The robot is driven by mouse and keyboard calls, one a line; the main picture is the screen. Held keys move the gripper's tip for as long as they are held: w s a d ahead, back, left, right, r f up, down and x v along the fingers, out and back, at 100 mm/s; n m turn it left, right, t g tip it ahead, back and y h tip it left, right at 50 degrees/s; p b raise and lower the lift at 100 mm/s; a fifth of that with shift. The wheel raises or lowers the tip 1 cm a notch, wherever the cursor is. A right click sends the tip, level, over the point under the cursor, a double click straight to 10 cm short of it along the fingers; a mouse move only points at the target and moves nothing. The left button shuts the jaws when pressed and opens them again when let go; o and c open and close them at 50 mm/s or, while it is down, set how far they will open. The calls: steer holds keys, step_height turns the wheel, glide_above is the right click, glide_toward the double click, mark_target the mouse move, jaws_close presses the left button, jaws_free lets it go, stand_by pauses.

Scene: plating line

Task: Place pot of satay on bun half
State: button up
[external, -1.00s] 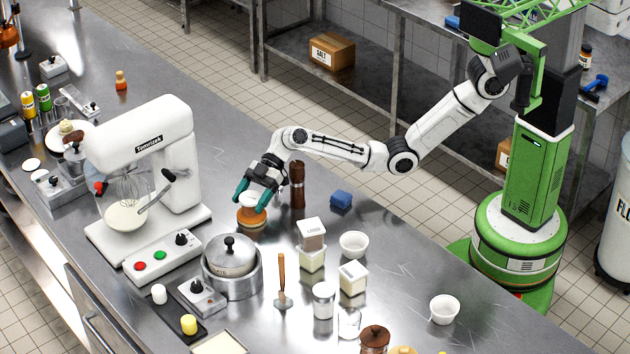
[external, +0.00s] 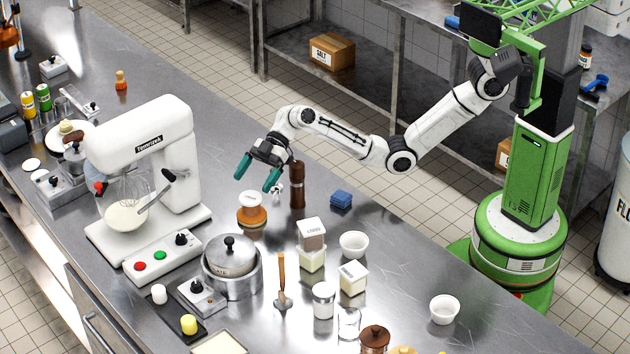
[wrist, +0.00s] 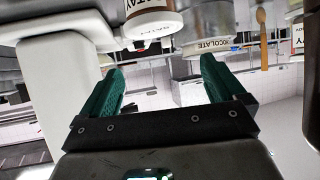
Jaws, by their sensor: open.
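The pot of satay (external: 250,201), orange-brown with white parts, stands upright on the steel counter, right of the mixer in the external view. My gripper (external: 257,179), with teal fingers, is open and empty, above and apart from the pot. The gap between the fingers (wrist: 160,80) is clear in the wrist view.
A white stand mixer (external: 150,170) stands to the left. A lidded steel pot (external: 232,262) and several small containers crowd the front. The counter behind the gripper is clear.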

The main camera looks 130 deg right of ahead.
steer(key=shift+r, duration=1.3)
